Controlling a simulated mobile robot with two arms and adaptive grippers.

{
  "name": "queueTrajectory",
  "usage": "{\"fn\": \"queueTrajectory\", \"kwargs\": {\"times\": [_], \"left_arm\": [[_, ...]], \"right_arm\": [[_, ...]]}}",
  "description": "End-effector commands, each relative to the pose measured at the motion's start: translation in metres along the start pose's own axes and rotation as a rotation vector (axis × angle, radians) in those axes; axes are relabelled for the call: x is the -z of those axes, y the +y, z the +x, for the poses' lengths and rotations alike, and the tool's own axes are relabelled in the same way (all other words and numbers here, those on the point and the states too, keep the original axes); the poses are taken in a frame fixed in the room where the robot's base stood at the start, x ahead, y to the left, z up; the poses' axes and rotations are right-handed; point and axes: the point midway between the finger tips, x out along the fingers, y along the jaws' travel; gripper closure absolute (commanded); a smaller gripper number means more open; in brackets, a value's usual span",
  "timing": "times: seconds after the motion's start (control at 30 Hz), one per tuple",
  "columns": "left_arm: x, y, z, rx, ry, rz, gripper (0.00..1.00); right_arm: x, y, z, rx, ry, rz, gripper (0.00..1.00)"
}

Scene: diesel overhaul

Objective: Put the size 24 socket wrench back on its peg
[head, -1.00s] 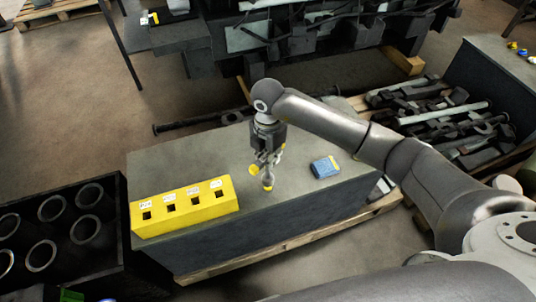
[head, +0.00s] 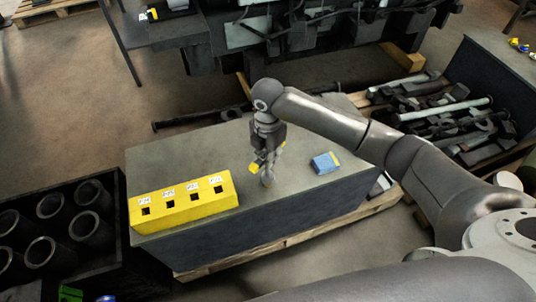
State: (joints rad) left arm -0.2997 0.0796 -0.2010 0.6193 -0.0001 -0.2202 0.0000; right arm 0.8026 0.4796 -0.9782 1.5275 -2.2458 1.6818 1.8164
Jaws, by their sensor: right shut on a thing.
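My right gripper (head: 267,158) is over the grey bench top, to the right of the yellow block. It is shut on a small grey metal tool with a yellow part, which I take to be the socket wrench (head: 268,177); its size mark is too small to read. The wrench's lower end is close to the bench top, and I cannot tell if it touches. The gripper hides its upper part. The yellow block (head: 185,213) has a row of several square dark holes with white labels. No separate peg can be made out. My left gripper is not in view.
A blue box with a yellow edge (head: 323,163) lies right of the gripper on the bench (head: 170,160). A dark crate of metal cylinders (head: 121,225) stands at the left. The bench's back left is clear.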

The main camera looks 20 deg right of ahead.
Motion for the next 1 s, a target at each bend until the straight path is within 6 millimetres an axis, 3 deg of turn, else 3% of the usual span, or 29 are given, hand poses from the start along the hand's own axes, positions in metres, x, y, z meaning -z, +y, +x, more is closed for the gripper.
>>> {"fn": "queueTrajectory", "kwargs": {"times": [0.63, 0.67, 0.83, 1.0], "left_arm": [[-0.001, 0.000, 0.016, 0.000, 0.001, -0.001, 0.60], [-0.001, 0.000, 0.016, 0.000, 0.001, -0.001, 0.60], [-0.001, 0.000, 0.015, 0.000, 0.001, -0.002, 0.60], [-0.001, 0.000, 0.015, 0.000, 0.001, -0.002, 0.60]], "right_arm": [[0.000, 0.001, 0.024, -0.001, 0.000, 0.000, 1.00], [0.000, 0.001, 0.023, -0.002, 0.000, 0.000, 0.83], [0.000, 0.000, 0.022, -0.001, 0.000, 0.000, 0.61], [0.000, 0.000, 0.023, -0.001, 0.000, 0.000, 0.59]]}}
